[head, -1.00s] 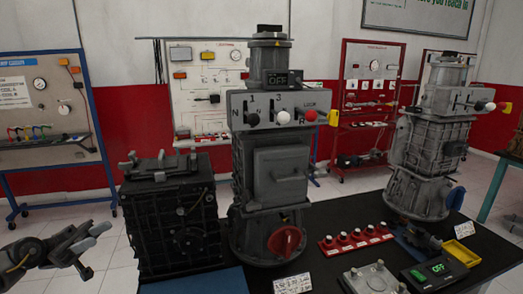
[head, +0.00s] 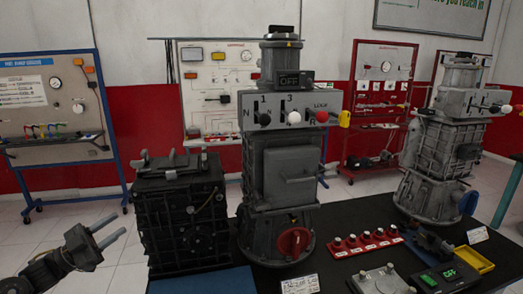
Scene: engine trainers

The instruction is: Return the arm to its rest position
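My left gripper (head: 119,223) is at the lower left of the head view, with its arm coming in from the left edge. Its two pale fingers point up and to the right with a gap between them, and nothing is held. It is in front of the white tiled floor, left of a dark gearbox-like engine block (head: 180,222) and apart from it. My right gripper is not in view.
A black table (head: 330,220) holds the block, a tall grey trainer (head: 288,175) with a red knob, a second grey trainer (head: 432,160), a red switch strip (head: 362,243) and a yellow tray (head: 474,259). A display board (head: 45,100) stands behind at left.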

